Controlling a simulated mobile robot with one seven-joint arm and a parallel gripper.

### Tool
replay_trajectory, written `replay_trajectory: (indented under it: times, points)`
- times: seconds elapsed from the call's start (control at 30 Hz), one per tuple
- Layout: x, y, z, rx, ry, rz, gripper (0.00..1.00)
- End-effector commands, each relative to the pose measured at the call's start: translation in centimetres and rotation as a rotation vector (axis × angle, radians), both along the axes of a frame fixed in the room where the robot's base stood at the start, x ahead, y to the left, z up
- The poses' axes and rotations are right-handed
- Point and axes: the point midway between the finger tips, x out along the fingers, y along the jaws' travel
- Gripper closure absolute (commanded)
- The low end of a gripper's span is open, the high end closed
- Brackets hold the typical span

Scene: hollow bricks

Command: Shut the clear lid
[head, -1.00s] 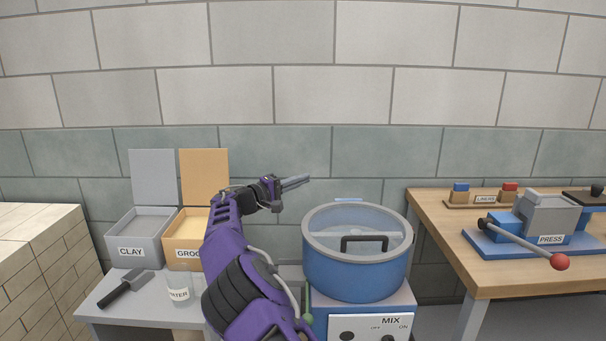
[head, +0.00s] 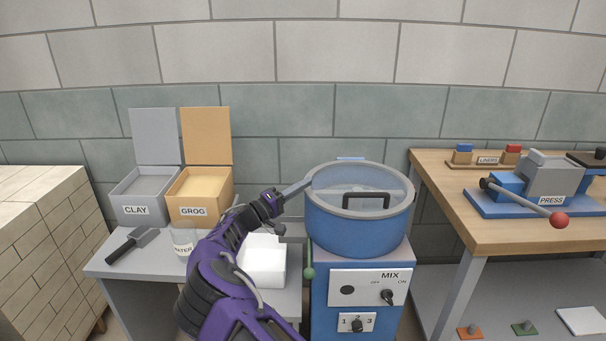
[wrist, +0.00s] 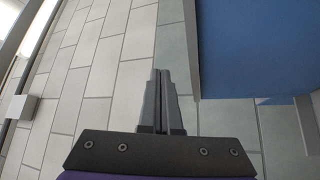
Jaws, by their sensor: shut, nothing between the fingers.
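The clear lid (head: 335,183) has a grey rim and a black handle (head: 366,195). In the head view it lies over the top of the blue round mixer drum (head: 355,235) and looks down flat, with the handle toward the front. I cannot tell whether a small gap is left under it. My gripper (head: 308,182) is shut and empty. Its fingertips are at the left rear of the drum's rim; whether they touch it I cannot tell. In the wrist view the shut fingers (wrist: 161,75) lie beside a large blue surface (wrist: 255,50).
Left of the drum, a grey table (head: 110,262) holds the open CLAY box (head: 140,210), open GROG box (head: 200,200), a trowel (head: 128,245), water jar (head: 184,240) and white block (head: 264,265). The wooden table (head: 440,190) with the press (head: 545,185) stands right.

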Motion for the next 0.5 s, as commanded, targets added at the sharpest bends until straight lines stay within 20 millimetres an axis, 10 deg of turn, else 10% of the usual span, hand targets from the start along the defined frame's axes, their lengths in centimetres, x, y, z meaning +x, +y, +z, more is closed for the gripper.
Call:
replay_trajectory:
  times: [0.5]
  points:
    - [-0.61, -0.01, -0.98, 0.001, 0.001, 0.0, 1.0]
